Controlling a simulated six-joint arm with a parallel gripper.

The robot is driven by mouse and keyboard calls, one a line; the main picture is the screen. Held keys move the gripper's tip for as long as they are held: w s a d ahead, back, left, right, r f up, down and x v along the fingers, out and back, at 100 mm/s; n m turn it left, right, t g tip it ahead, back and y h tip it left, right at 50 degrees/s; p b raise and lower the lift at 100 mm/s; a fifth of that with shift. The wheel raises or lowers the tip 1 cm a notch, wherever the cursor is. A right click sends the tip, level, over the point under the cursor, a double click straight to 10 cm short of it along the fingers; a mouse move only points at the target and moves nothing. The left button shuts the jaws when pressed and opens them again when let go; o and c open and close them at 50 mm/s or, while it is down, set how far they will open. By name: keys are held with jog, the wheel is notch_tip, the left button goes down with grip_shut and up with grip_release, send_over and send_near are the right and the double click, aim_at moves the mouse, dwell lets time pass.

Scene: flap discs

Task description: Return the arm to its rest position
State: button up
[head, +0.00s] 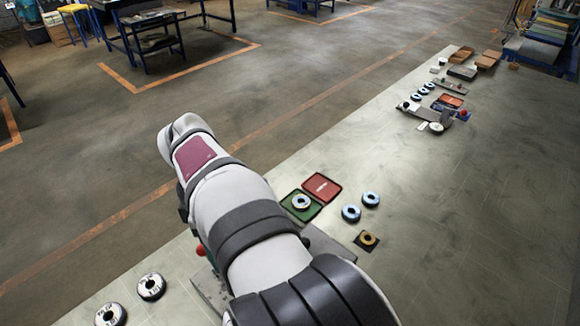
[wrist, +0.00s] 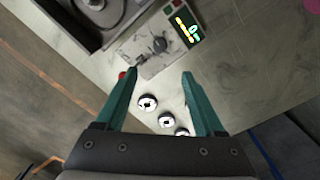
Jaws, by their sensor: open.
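My gripper (wrist: 158,76) shows in the wrist view with its two teal fingers spread apart and nothing between the tips. It is above the bench, and its height cannot be told. My white and grey arm fills the middle of the head view, where the gripper is hidden. In the wrist view several white-faced discs with dark centres lie below the fingers, one (wrist: 148,103) between them and another (wrist: 166,121) nearer the palm. In the head view two white discs (head: 151,287) (head: 110,314) lie at the lower left.
A green tray (head: 316,211) holding a disc, a red tray (head: 321,187), and two bluish discs (head: 351,213) (head: 370,198) lie right of my arm. A grey device with a lit display (wrist: 187,30) lies beyond the fingertips.

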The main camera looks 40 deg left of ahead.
jog(key=w+d+r+m, duration=0.2)
jog(key=w+d+m, duration=0.35)
jog(key=d, duration=0.45)
jog(key=w+d+r+m, duration=0.3)
jog(key=w+d+m, duration=0.1)
jog(key=d+m, duration=0.4)
jog(key=s+d+f+m+y, duration=0.1)
jog(key=s+d+f+m, duration=0.1)
jog(key=s+d+m, duration=0.3)
jog(key=s+d+f+m, duration=0.2)
jog(key=s+d+m, duration=0.3)
jog(key=d+m, duration=0.9)
jog(key=d, duration=0.3)
jog(key=shift+y, duration=0.4)
